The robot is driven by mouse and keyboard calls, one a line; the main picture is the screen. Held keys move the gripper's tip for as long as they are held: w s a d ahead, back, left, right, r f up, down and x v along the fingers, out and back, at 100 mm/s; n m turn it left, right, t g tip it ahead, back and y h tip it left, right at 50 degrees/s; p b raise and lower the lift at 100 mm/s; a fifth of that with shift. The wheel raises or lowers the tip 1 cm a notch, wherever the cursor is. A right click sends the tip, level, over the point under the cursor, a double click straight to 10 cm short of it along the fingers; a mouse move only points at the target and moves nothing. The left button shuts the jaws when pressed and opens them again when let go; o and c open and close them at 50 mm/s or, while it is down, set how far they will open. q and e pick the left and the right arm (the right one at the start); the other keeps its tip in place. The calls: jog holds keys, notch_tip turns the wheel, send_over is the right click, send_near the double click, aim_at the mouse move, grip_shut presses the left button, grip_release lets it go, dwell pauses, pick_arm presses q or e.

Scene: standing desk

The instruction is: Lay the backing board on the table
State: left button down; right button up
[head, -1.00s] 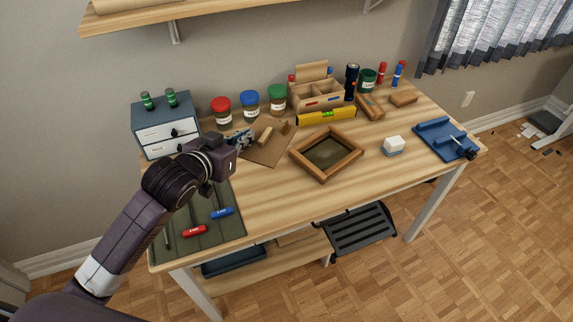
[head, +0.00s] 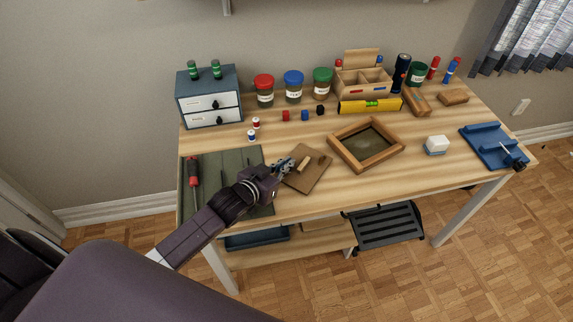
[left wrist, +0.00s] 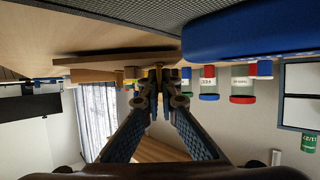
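The backing board (head: 312,181) is a thin brown panel with a small wooden block on it, left of the wooden frame (head: 365,164). My left gripper (head: 286,167) is at the board's left edge. In the left wrist view, which is upside down, the fingers (left wrist: 158,82) close together at the brown board (left wrist: 105,73), with a small brown part between the tips. The exact contact is partly hidden. I cannot tell whether the board touches the table (head: 400,185) or is slightly above it. My right gripper is not in view.
The green tool mat (head: 225,157) holds a red screwdriver (head: 193,172); my arm covers part of it. Small coloured blocks and jars stand behind the board. A white eraser-like block (head: 437,145) and blue vise (head: 490,145) are at right. Bare tabletop lies in front of the frame.

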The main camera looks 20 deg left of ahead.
pick_arm(q)
jog(key=shift+f, duration=0.15)
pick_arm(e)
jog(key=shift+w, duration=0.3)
pick_arm(q)
jog(key=c, duration=2.7)
grip_release()
jog(key=shift+f, duration=0.15)
jog(key=o, duration=0.5)
jog(key=shift+o, duration=0.2)
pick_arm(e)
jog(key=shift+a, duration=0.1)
pick_arm(q)
jog(key=shift+r, duration=0.2)
jog(key=v, duration=1.2)
jog(key=shift+r, duration=0.1)
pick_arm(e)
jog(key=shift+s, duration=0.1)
